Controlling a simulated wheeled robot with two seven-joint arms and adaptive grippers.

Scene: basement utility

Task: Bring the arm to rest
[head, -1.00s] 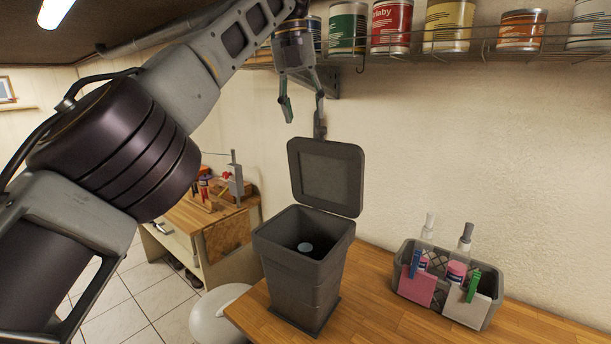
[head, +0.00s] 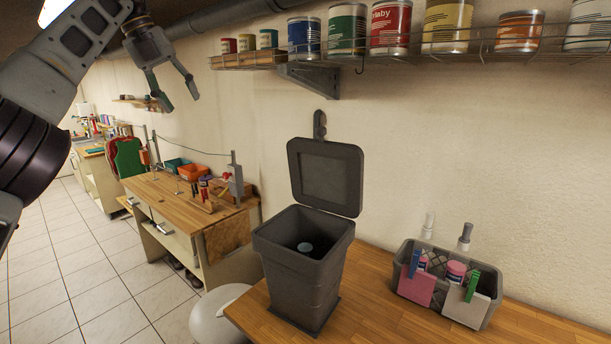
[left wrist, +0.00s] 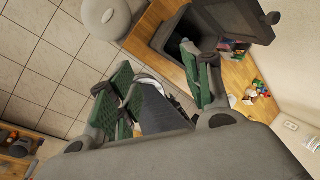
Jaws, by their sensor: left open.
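My left gripper (head: 177,93) hangs open and empty in the upper left of the head view, in the air left of the wall shelf. In the left wrist view its green-padded fingers (left wrist: 165,92) are spread apart with nothing between them. My left arm comes in from the left edge of the head view. My right gripper is not in view.
A dark grey bin (head: 304,262) with its lid (head: 326,177) raised stands on the wooden counter (head: 385,318). A grey caddy (head: 447,283) is to its right. A wire shelf (head: 440,48) holds several cans. A workbench (head: 190,213) stands behind; tiled floor is clear at left.

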